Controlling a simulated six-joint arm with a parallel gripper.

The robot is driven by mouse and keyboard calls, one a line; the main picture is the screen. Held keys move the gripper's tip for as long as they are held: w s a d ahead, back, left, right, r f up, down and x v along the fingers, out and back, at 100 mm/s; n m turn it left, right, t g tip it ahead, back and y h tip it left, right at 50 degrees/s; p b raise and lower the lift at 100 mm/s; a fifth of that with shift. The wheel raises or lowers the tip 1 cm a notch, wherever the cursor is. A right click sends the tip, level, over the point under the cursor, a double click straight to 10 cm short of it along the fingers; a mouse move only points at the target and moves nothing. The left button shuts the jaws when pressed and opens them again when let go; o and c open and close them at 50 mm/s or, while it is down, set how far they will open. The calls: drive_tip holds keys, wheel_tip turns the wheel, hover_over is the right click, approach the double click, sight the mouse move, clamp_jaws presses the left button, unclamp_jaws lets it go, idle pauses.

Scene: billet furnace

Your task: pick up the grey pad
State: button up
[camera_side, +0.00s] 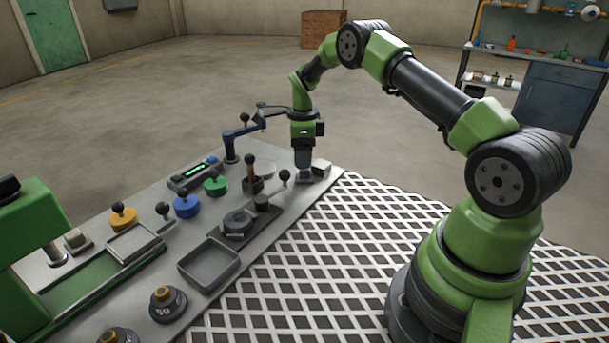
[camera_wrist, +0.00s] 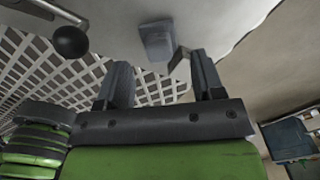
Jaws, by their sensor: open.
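The grey pad (camera_wrist: 156,40) shows in the wrist view as a small pale grey block near the bench's edge, ahead of my fingertips and roughly between them. In the side view a light grey block (camera_side: 321,167), which looks like the same pad, sits at the bench's far right corner, just right of my gripper (camera_side: 304,174). My gripper points down, low over the bench. In the wrist view the two fingers of my gripper (camera_wrist: 162,76) stand apart with nothing between them. I cannot tell whether a finger touches the pad.
A black-knobbed lever (camera_side: 285,176) stands left of my gripper; its knob (camera_wrist: 71,41) is large in the wrist view. A grey tray (camera_side: 209,264), coloured knobs and a green press (camera_side: 40,240) fill the bench leftward.

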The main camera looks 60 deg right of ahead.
wheel_tip(320, 180, down, 5)
drive_tip(key=shift+s+a+r, duration=0.1)
drive_tip(key=shift+r, duration=0.1)
drive_tip(key=shift+c, duration=0.4)
drive_tip(key=c, duration=0.9)
drive_tip(key=shift+r, duration=0.15)
wheel_tip(320, 180, up, 10)
drive_tip(key=shift+f, duration=0.1)
